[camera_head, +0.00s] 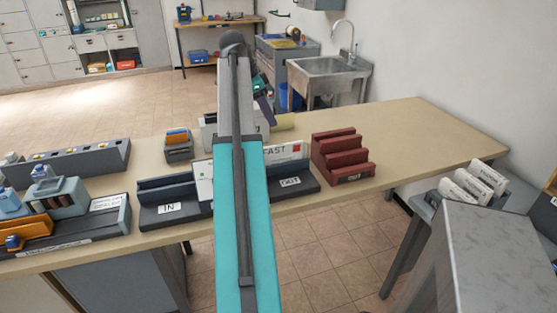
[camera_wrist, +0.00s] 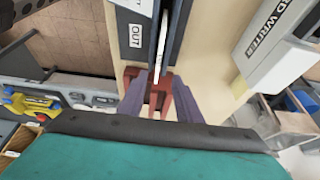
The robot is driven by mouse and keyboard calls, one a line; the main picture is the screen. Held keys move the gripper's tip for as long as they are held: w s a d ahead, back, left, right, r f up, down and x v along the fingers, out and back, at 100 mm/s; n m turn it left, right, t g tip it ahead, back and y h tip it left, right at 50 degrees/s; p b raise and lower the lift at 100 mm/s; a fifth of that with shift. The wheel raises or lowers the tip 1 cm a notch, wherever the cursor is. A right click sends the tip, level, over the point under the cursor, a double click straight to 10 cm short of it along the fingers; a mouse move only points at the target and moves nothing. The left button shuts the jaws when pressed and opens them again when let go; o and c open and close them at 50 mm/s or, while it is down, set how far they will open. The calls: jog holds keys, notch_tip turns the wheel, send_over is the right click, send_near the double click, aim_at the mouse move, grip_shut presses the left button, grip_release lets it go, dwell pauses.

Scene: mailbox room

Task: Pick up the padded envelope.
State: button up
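I cannot say for sure which item is the padded envelope. A white mail piece with a red mark and the letters "AST" (camera_head: 288,151) stands upright in the dark OUT tray (camera_head: 300,181). A thin white edge (camera_wrist: 163,35) shows in the OUT tray's slot (camera_wrist: 176,35) in the wrist view. A white piece (camera_head: 204,178) shows at the IN tray (camera_head: 165,193), partly behind my arm. My gripper (camera_wrist: 161,95) has its purple fingers apart, with nothing seen held. In the head view my arm hides much of it.
A red stepped rack (camera_head: 341,158) stands right of the OUT tray and shows beyond my fingers in the wrist view (camera_wrist: 160,88). A card writer (camera_wrist: 275,45) is at the right there. The table's right part (camera_head: 430,140) is clear. A sink (camera_head: 325,78) stands behind.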

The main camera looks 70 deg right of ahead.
aim_at(281, 145)
jog(key=shift+w, duration=0.1)
jog(key=shift+p+x, duration=0.6)
jog(key=shift+x, duration=3.75)
jog(key=shift+a, duration=0.1)
jog(key=shift+f, duration=0.1)
jog(key=shift+p+x, duration=0.75)
jog(key=shift+x, duration=1.75)
jog(key=shift+a+f, duration=0.2)
jog(key=shift+f, duration=0.1)
grip_shut()
